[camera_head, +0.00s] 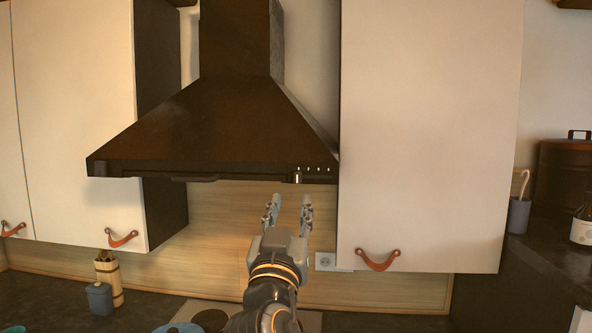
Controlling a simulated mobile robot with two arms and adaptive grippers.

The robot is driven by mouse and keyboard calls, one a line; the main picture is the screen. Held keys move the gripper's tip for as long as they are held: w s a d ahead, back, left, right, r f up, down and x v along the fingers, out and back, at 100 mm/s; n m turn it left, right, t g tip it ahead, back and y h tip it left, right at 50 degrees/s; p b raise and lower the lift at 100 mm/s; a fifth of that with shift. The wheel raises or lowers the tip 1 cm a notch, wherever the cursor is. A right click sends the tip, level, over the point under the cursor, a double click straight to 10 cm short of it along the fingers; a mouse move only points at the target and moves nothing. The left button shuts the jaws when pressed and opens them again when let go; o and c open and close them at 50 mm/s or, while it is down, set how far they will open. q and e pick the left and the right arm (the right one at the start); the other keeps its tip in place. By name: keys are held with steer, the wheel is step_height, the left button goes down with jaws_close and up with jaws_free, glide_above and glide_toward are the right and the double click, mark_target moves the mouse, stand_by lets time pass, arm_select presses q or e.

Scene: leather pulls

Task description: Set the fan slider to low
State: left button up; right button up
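The dark range hood (215,125) hangs between white cabinets, with a row of small light marks along the right part of its front edge. The fan slider (297,177) shows as a small pale knob on that edge, below the leftmost marks. Its exact setting is too small to read with certainty. My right gripper (289,205) is just below the slider, fingers pointing up, with a clear gap between the two fingertips. Nothing is between the fingers, and they look apart from the slider. My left gripper is not in view.
A white cabinet (425,130) with a leather pull (378,261) is close on the right of my gripper. A wall socket (326,262) is behind. A blue jar (99,298) and a utensil holder (109,275) stand on the counter at left. The space under the hood is free.

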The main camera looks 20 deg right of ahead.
mark_target(297, 176)
steer(key=p+x, duration=0.3)
steer(key=x, duration=0.4)
steer(key=shift+s+r, duration=0.1)
steer(key=shift+r, duration=0.05)
steer(key=shift+w+d+p, duration=0.35)
steer(key=shift+w+p, duration=0.2)
steer(key=shift+w, duration=0.2)
steer(key=shift+r, duration=0.1)
jaws_close()
